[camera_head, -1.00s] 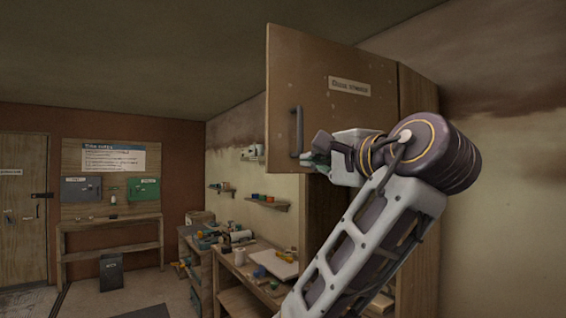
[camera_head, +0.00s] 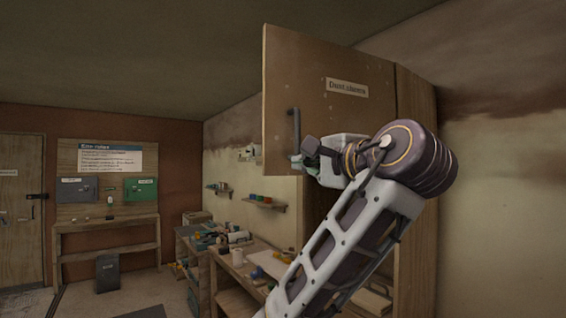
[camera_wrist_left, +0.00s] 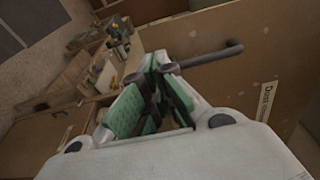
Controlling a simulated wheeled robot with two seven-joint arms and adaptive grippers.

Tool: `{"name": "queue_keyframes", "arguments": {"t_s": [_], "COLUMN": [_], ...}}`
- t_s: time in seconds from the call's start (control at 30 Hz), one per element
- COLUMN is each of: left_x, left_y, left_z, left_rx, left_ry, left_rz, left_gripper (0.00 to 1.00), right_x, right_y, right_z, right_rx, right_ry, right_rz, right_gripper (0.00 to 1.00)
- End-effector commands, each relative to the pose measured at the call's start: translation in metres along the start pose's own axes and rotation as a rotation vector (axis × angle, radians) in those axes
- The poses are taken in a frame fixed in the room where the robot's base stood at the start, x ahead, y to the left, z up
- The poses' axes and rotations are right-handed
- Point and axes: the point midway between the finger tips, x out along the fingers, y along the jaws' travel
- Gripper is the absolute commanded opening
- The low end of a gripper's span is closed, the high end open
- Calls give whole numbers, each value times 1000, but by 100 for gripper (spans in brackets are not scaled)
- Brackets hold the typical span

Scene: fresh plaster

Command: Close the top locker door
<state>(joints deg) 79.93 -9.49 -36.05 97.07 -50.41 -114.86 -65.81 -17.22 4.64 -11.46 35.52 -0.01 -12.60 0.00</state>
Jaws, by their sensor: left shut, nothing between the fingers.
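The top locker door (camera_head: 350,118) is a brown panel with a pale label and a dark bar handle (camera_head: 296,132) near its left edge. It stands swung open from the tall wooden locker (camera_head: 415,200). My left gripper (camera_head: 298,160) is at the lower end of the handle, in front of the door's lower left part. In the left wrist view its green-padded fingers (camera_wrist_left: 156,68) are shut with nothing between them, and the tips are beside the end of the handle (camera_wrist_left: 205,58). Whether they touch it, I cannot tell. My right gripper is not in view.
A workbench (camera_head: 232,262) with several small items stands left of the locker, below a small wall shelf (camera_head: 265,203). A notice board (camera_head: 107,158) and a wooden door (camera_head: 20,205) are at the far left.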

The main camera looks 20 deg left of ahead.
Motion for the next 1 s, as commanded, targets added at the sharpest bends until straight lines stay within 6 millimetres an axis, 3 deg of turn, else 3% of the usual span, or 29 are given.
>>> {"name": "queue_keyframes", "arguments": {"t_s": [0.83, 1.0], "left_x": [54, 76], "left_y": [-2, -2], "left_z": [1, 1], "left_rx": [1, 2], "left_ry": [-2, -3], "left_rz": [-1, 1], "left_gripper": [0, 0], "right_x": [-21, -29], "right_y": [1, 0], "right_z": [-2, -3], "right_rx": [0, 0], "right_ry": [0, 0], "right_rz": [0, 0], "right_gripper": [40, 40]}}
